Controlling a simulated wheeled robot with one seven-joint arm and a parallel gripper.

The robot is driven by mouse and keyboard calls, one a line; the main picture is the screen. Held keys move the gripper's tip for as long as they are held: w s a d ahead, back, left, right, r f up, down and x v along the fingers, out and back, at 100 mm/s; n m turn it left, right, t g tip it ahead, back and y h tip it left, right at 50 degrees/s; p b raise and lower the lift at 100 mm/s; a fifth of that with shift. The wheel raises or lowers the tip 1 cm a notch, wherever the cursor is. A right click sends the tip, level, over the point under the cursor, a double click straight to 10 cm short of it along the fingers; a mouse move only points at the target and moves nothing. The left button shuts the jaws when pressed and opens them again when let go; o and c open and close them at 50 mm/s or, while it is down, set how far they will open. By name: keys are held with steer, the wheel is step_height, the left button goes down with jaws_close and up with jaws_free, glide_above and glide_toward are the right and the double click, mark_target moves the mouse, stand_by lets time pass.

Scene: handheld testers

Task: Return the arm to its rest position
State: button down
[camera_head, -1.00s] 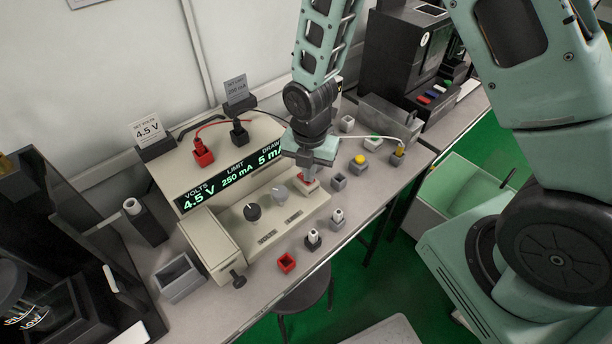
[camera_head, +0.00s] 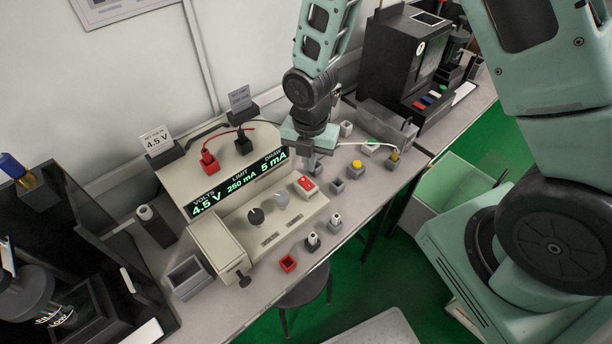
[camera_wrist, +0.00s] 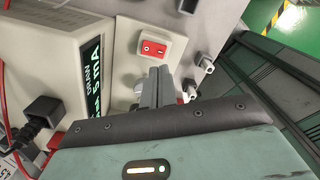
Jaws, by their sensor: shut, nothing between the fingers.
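My gripper (camera_head: 312,165) hangs from my teal arm above the right end of the beige power supply (camera_head: 225,188), just behind its red rocker switch (camera_head: 306,184). Its fingers are shut and empty. In the wrist view the shut fingertips (camera_wrist: 158,88) point toward the supply's front ledge, apart from the red switch (camera_wrist: 154,48). The supply's display (camera_head: 238,183) reads 4.5 V, 250 mA limit and 5 mA draw. A red plug (camera_head: 208,160) and a black plug (camera_head: 243,144) stand on its top.
Small grey holders, one with a yellow top (camera_head: 356,167), and white-tipped plugs (camera_head: 312,240) stand around the supply's right and front. A red socket (camera_head: 288,263) is near the bench edge. A black tester (camera_head: 405,55) stands at the back right. A grey bin (camera_head: 188,277) sits front left.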

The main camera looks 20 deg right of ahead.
steer(key=shift+r, duration=0.35)
steer(key=s+a+r+m, duration=0.3)
steer(key=s+r+m, duration=0.7)
steer(key=s+a+r+m, duration=0.3)
steer(key=s+r+m, duration=0.6)
steer(key=s+m, duration=0.1)
steer(key=shift+a+r+y, duration=0.15)
steer(key=shift+r+y, duration=0.15)
steer(key=shift+r, duration=0.1)
